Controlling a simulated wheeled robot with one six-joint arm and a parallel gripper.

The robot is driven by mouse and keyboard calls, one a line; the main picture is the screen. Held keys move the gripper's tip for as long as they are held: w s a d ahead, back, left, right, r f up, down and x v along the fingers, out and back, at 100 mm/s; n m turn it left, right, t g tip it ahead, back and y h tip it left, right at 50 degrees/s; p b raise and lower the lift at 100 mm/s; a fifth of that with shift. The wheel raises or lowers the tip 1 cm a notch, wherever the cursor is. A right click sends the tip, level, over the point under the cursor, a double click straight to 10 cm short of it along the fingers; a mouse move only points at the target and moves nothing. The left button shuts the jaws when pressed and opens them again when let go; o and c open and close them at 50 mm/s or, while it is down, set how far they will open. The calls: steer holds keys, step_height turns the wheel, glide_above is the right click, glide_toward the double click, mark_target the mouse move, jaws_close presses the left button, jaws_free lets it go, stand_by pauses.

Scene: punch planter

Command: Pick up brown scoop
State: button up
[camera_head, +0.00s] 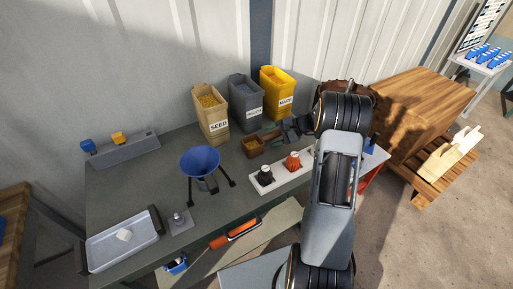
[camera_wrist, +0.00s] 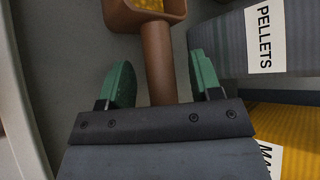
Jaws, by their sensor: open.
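The brown scoop (camera_head: 252,147) lies on the grey bench in front of the bins, with its handle pointing right toward my gripper (camera_head: 276,135). In the wrist view the scoop's bowl (camera_wrist: 146,12) is at the top, cut off by the frame edge, with yellow material in it. Its brown handle (camera_wrist: 158,62) runs down between the two green fingertips of my gripper (camera_wrist: 161,78). The gripper is open, with a gap visible on each side of the handle. The handle's end is hidden behind the gripper body.
Seed (camera_head: 211,112), grey pellets (camera_head: 246,100) and yellow (camera_head: 277,91) bins stand close behind. A white holder (camera_head: 282,179) with black and orange items is in front. A blue funnel (camera_head: 200,161) stands left; a metal tray (camera_head: 122,243) lies at front left.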

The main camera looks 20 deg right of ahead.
jaws_close()
stand_by(0.4)
steer(key=shift+r, duration=0.15)
steer(key=shift+r, duration=0.6)
steer(key=s+a+r+p, duration=0.1)
steer(key=s+a+r, duration=0.5)
steer(key=s+r, duration=0.5)
steer(key=shift+s+r+p, duration=0.3)
steer(key=shift+s+p, duration=0.05)
steer(key=shift+s, duration=0.5)
